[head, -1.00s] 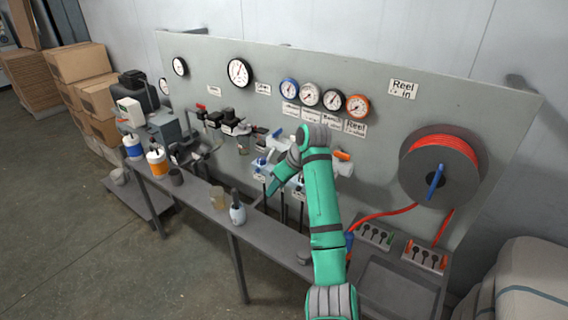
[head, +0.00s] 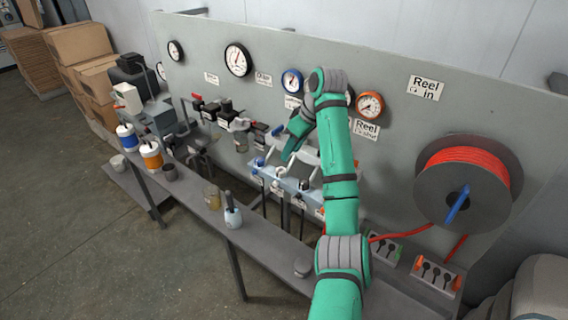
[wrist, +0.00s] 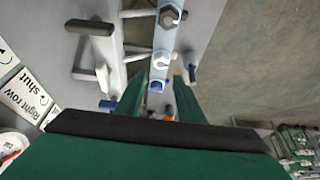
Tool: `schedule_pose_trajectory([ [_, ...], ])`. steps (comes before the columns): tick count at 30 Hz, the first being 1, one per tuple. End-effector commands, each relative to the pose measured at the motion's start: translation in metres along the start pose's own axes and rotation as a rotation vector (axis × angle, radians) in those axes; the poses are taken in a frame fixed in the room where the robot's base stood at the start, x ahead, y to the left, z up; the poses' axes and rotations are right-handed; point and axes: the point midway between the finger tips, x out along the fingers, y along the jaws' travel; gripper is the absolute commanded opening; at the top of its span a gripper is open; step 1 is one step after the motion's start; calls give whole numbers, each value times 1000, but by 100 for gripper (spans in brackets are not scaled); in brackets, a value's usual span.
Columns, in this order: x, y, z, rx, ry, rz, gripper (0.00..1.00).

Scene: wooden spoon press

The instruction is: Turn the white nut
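My gripper (wrist: 160,82) is open in the wrist view, its two green fingers apart with nothing seen held between them. A pale hex nut (wrist: 160,60) sits on a light blue bar just beyond the fingertips. I cannot tell for sure which pale nut is the white one. In the head view, my gripper (head: 289,154) hangs above the light blue valve bar (head: 270,178), and my arm hides part of it.
Grey handles (wrist: 92,27) stick out left of the bar in the wrist view. A gauge panel (head: 330,60) stands behind, with a red hose reel (head: 462,170) at right. A cup with a tool (head: 232,214) and bottles (head: 151,156) stand on the narrow bench.

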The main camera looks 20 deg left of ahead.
Motion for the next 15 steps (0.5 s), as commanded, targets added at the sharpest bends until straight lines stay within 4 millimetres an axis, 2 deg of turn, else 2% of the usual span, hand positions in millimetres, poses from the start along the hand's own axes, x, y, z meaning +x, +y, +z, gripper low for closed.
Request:
schedule_pose_trajectory([
  [15,83,0,2,2,-2,-2,35],
])
